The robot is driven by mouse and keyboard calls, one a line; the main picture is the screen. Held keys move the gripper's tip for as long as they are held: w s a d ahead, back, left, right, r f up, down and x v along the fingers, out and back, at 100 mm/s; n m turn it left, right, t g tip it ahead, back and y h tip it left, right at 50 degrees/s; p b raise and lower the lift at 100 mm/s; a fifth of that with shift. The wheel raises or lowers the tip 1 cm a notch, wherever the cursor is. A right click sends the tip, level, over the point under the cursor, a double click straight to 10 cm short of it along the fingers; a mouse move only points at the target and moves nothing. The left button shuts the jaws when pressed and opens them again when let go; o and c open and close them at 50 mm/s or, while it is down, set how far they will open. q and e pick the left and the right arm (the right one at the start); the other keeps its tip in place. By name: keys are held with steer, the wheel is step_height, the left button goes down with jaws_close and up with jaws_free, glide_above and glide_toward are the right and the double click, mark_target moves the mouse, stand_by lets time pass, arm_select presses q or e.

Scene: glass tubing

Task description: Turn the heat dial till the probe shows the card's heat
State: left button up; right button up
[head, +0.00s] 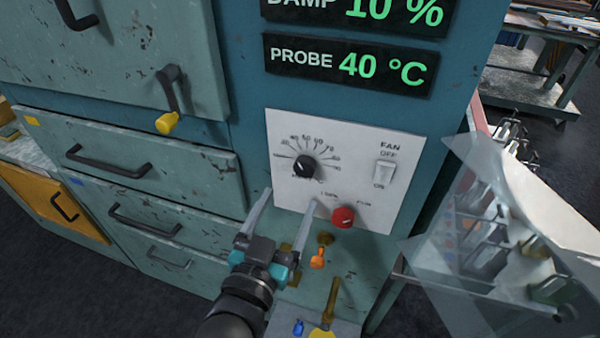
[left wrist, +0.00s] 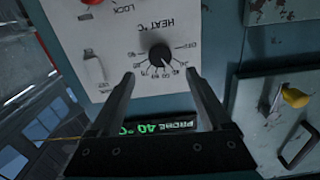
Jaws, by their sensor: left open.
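The black heat dial (head: 304,166) sits on a white panel (head: 405,205) with a printed scale around it. It also shows in the left wrist view (left wrist: 160,54), with HEAT °C printed upside down there. The probe display (head: 350,66) reads 40 °C in green. My left gripper (head: 289,200) is open and empty, its fingers spread just below the dial in the head view. In the left wrist view the fingertips (left wrist: 161,75) stand either side of the dial, apart from it. The dial's exact pointer setting is too small to read. No card with a heat is legible.
A fan switch (head: 384,172) and a red knob (head: 343,217) share the panel. The damp display (head: 355,10) above reads 10 %. An orange-handled valve (head: 318,258) sits below. A clear sheet (head: 500,230) stands at the right, before a rack. Drawers (head: 150,165) fill the left.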

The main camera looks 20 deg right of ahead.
mark_target(303, 170)
arm_select(q)
steer(key=x, duration=0.7)
steer(key=shift+w+d, duration=0.15)
steer(key=shift+w, duration=0.05)
steer(key=shift+c, duration=0.4)
jaws_close()
steer(key=shift+m+p, duration=0.4)
steer(key=shift+p, duration=0.3)
steer(key=shift+m+p, duration=0.35)
steer(key=shift+m, duration=0.45)
steer(key=shift+o, duration=0.4)
jaws_free()
